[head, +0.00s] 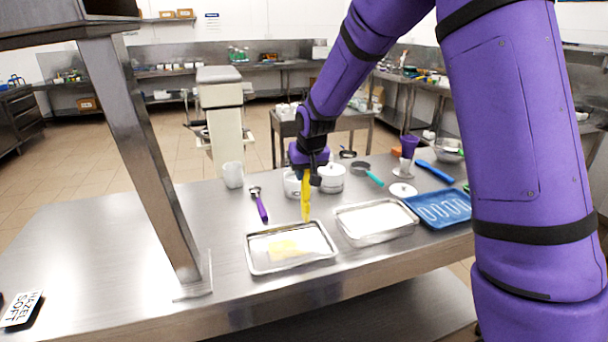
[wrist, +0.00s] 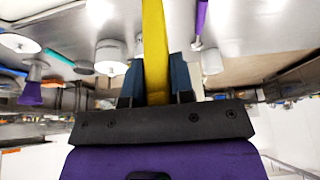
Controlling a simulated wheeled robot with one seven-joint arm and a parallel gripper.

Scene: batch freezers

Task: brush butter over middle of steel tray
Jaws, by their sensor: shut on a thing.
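My gripper (head: 308,178) is shut on a yellow brush (head: 306,204), which hangs upright with its lower end down. In the wrist view the yellow handle (wrist: 154,35) runs out between the two dark fingers. A shallow steel tray (head: 251,264) lies on the steel table below and to the left of the gripper. A pale yellow butter patch (head: 285,248) covers the middle of the tray floor. The brush's lower end shows near the tray's back right rim. I cannot tell whether it touches the tray. The bristles are not clear.
A second steel tray (head: 352,240) with a white inside stands just right, then a blue tray (head: 468,214). Behind are white pots (head: 331,183), a white cup (head: 232,175) and a purple-handled tool (head: 262,208). A steel post (head: 150,160) rises at left. The table's left part is mostly clear.

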